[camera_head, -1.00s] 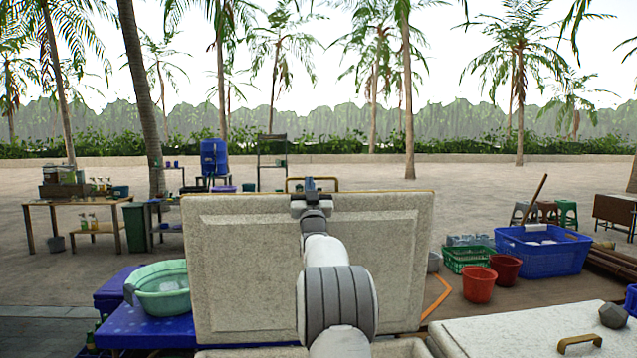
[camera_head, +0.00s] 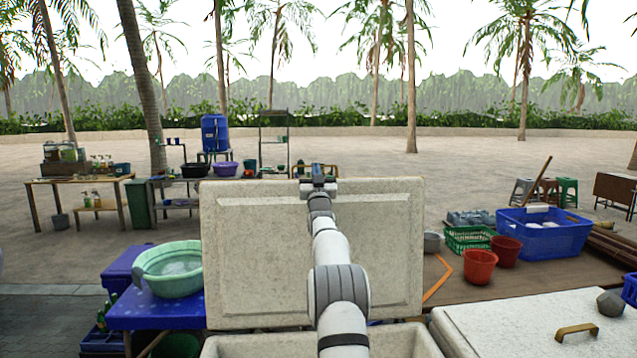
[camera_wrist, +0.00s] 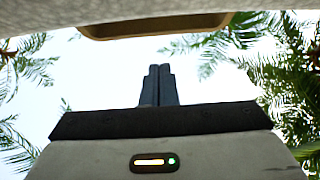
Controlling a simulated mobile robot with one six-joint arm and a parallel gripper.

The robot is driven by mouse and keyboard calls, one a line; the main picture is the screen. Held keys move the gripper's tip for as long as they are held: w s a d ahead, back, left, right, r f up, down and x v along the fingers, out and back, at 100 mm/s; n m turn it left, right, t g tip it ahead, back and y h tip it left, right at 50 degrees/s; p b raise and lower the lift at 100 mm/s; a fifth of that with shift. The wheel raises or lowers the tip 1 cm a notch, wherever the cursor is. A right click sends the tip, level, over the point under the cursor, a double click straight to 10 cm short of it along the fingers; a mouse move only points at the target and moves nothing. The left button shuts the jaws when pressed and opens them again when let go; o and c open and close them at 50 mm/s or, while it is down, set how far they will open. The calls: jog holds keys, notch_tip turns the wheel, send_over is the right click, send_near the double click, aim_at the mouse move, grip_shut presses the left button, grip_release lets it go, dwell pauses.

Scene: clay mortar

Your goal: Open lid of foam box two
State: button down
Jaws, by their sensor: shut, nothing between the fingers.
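A foam box (camera_head: 270,347) stands straight ahead of me at the bottom of the head view. Its whitish lid (camera_head: 250,265) stands raised, close to upright, at the back of the box, with its recessed inner panel facing me. A brass handle shows at the lid's top edge, and in the wrist view the handle (camera_wrist: 155,26) hangs across the top. My gripper (camera_head: 318,170) is at the lid's top edge near the handle. Its dark fingers (camera_wrist: 158,85) are together and hold nothing. The wrist view shows a gap between fingertips and handle.
A second foam box with a closed lid (camera_head: 530,325) and brass handle (camera_head: 577,331) stands at lower right, a grey stone (camera_head: 610,303) on it. A green basin (camera_head: 172,272) sits on a blue table at left. Red buckets (camera_head: 480,266) and a blue crate (camera_head: 545,238) stand at right.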

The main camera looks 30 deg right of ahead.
jog(key=shift+a+b, duration=0.1)
jog(key=shift+b, duration=0.2)
jog(key=s+a+f+b, duration=0.1)
jog(key=s+a+b, duration=0.2)
jog(key=s+b, duration=0.25)
jog(key=s+a+f+b, duration=0.2)
jog(key=s+a+b, duration=0.1)
jog(key=s+b, duration=0.25)
jog(key=s+a+f+n+g+y, duration=0.1)
jog(key=s+a+f+g+y, duration=0.3)
jog(key=a, duration=0.4)
jog(key=s+a+f+n+g+y+p, duration=0.1)
jog(key=s+a+f+g, duration=0.1)
jog(key=s+a+f, duration=0.4)
jog(key=s+a+f+n+g+y, duration=0.1)
jog(key=s+a+f+g+y, duration=0.2)
jog(key=a+f, duration=0.5)
jog(key=s+a+f+g+y, duration=0.1)
jog(key=s+a+f+g, duration=0.2)
jog(key=s, duration=0.6)
jog(key=s+a+f+n+g+y, duration=0.1)
jog(key=s+a+f+g, duration=0.2)
jog(key=s+a+f, duration=0.3)
jog(key=s+a+f+n+g+y, duration=0.1)
jog(key=s+a+f+g, duration=0.3)
jog(key=s, duration=1)
notch_tip(320, 180, down, 3)
jog(key=shift+s+a+r, duration=0.15)
jog(key=shift+a, duration=0.6)
